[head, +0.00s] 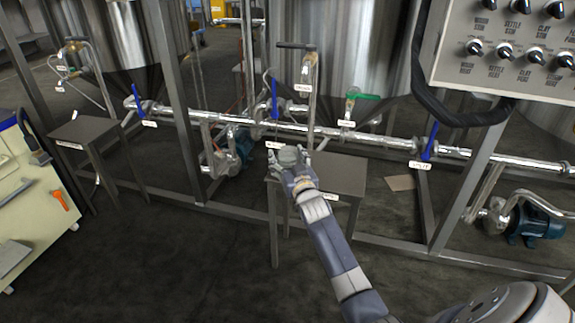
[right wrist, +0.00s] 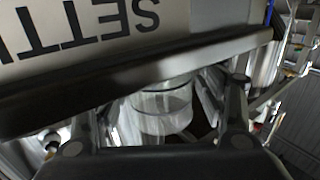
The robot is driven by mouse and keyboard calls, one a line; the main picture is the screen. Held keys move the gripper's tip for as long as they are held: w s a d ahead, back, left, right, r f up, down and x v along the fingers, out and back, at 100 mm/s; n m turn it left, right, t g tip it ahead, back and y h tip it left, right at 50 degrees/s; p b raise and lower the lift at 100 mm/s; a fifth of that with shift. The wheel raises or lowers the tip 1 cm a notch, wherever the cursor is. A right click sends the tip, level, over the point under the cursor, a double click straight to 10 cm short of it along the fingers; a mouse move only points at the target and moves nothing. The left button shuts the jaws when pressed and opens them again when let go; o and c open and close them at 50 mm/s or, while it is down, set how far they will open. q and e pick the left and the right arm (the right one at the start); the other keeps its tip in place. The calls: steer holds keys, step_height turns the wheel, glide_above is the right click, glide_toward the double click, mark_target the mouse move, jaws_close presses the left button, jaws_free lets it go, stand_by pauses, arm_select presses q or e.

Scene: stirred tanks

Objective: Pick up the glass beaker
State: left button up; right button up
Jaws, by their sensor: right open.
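The glass beaker (head: 291,155) is a small clear cylinder at a small dark metal table (head: 345,172) in the middle of the head view. My right gripper (head: 293,171) is at the near side of the beaker and hides its lower part. In the right wrist view the beaker (right wrist: 162,107) shows between the two spread fingers of the right gripper (right wrist: 158,120), with gaps on both sides. I cannot tell how deep it sits between them. My left gripper is not in view.
Pipes with blue-handled valves (head: 273,97) and steel frame posts run behind the table. A control panel (head: 505,45) hangs at the upper right. A second small table (head: 88,130) and a workbench (head: 30,200) stand left. The floor in front is clear.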

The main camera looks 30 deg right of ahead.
steer(key=c, duration=1.2)
steer(key=shift+o, duration=0.2)
steer(key=shift+r, duration=0.15)
